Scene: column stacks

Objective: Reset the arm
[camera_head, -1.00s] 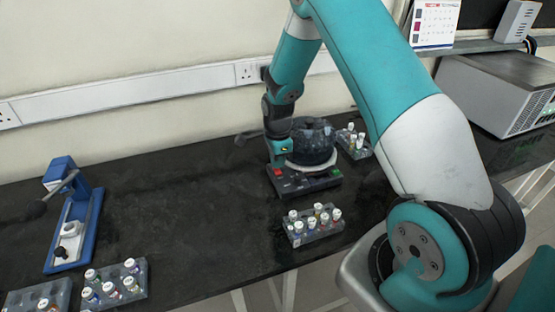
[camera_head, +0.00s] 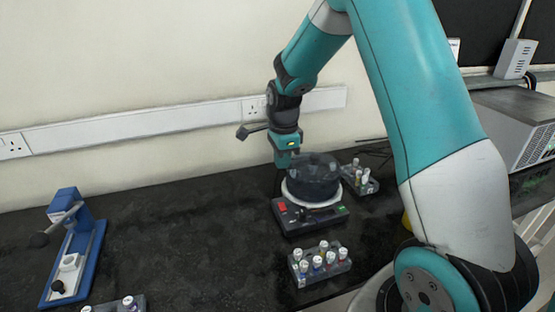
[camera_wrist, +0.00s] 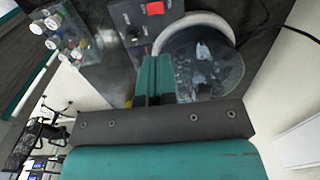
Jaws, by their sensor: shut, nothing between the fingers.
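My teal arm reaches down from the top of the head view to my gripper (camera_head: 281,180), which hangs beside a round dark-lidded device (camera_head: 315,180) with a white ring. The fingers look shut and hold nothing. In the wrist view, the teal fingers of my gripper (camera_wrist: 153,72) sit close together in front of the device's clear round lid (camera_wrist: 203,65). The fingertips are partly hidden behind the device in the head view, and I cannot tell whether they touch it.
A vial rack (camera_head: 320,262) stands in front of the device, and another rack (camera_head: 360,179) stands behind it to the right. A blue-and-white stand (camera_head: 72,255) is at the left. The bench (camera_head: 190,240) between is clear. A wall trunking (camera_head: 150,132) runs behind.

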